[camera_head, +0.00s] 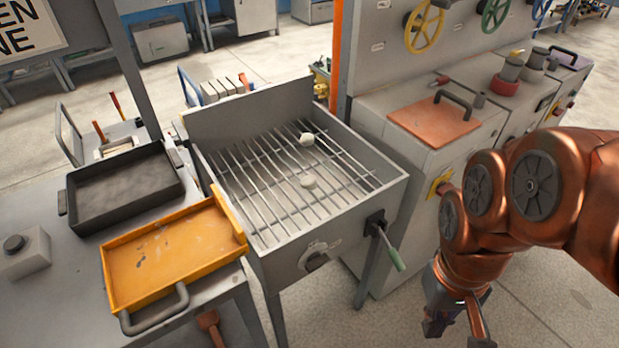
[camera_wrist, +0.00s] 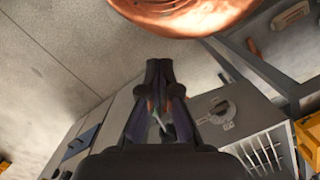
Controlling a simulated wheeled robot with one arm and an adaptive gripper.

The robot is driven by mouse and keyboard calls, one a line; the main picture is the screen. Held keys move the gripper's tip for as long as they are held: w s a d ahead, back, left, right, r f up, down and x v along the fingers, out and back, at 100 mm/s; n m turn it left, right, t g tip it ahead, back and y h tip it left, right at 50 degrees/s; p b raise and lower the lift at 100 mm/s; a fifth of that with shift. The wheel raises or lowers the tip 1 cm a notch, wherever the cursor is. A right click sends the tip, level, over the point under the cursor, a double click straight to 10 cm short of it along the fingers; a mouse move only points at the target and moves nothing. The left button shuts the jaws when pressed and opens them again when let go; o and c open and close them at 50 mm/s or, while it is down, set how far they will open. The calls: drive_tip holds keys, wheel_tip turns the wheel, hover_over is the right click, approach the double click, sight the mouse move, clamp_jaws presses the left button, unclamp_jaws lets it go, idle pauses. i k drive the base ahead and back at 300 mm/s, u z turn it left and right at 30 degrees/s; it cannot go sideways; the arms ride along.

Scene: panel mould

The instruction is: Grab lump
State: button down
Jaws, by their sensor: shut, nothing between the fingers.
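Two small pale lumps lie on the metal grate of a grey bin (camera_head: 372,188). One lump (camera_head: 307,139) is toward the back of the grate, and the other lump (camera_head: 308,181) is nearer its middle. My gripper (camera_head: 462,322) hangs low at the right of the bin, apart from both lumps. In the wrist view my gripper (camera_wrist: 158,68) has its fingertips together with nothing between them. No lump can be made out in the wrist view, where part of the grate (camera_wrist: 262,152) shows at the lower right.
A green-handled lever (camera_head: 390,250) sticks out from the bin's front right. An orange tray (camera_head: 170,258) and a black tray (camera_head: 122,188) sit on the left table. A grey cabinet (camera_head: 400,160) with an orange lid (camera_head: 434,122) stands at the right. Space above the grate is clear.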

sight(308, 183)
drive_tip(key=u, duration=4.2)
drive_tip(key=k, duration=1.2)
drive_tip(key=z, duration=0.7)
